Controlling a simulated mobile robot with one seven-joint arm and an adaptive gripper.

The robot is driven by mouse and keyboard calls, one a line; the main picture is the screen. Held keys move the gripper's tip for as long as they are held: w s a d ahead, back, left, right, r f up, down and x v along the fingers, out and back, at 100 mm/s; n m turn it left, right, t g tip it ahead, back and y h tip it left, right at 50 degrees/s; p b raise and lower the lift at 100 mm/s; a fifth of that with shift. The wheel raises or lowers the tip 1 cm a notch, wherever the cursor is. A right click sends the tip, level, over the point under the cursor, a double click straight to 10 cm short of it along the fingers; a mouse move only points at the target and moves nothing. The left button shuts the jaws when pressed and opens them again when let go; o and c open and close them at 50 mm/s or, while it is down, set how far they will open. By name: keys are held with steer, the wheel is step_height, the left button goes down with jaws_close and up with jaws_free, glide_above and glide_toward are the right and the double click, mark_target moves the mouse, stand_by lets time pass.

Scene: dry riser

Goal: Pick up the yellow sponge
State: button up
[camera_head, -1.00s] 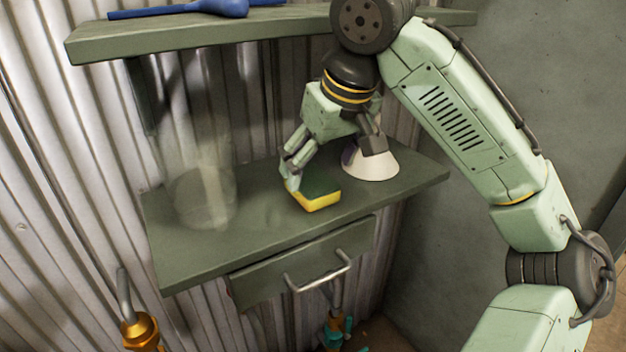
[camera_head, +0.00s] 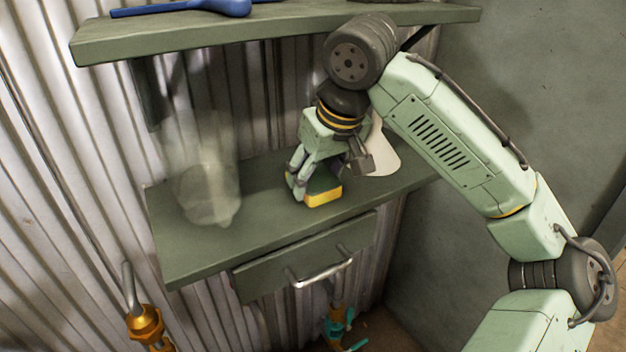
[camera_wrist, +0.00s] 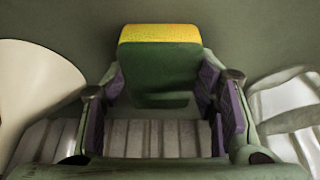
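The yellow sponge (camera_head: 323,198), with a green upper layer, lies on the lower grey-green shelf (camera_head: 245,228) near its middle. My gripper (camera_head: 328,177) reaches down over it, one finger close by its left end and the other to its right. In the wrist view the sponge (camera_wrist: 160,60) sits between the two purple-padded fingers (camera_wrist: 162,85), with its yellow edge at the top. The fingers are spread with narrow gaps beside the sponge; contact is hard to tell. Part of the sponge is hidden behind the gripper in the head view.
A pale cone-like object (camera_head: 385,160) stands close behind my gripper to the right, partly hidden. A transparent vessel (camera_head: 208,185) is on the shelf's left. An upper shelf (camera_head: 270,30) with a blue tool (camera_head: 225,6) hangs above. A drawer handle (camera_head: 322,275) protrudes below.

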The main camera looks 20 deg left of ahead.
steer(key=shift+c, duration=0.7)
steer(key=shift+r+b, duration=0.35)
steer(key=shift+r, duration=0.25)
steer(key=s+d+b, duration=0.3)
steer(key=s+d, duration=0.8)
steer(key=d, duration=0.3)
steer(key=shift+d+r, duration=0.15)
steer(key=shift+o, duration=0.5)
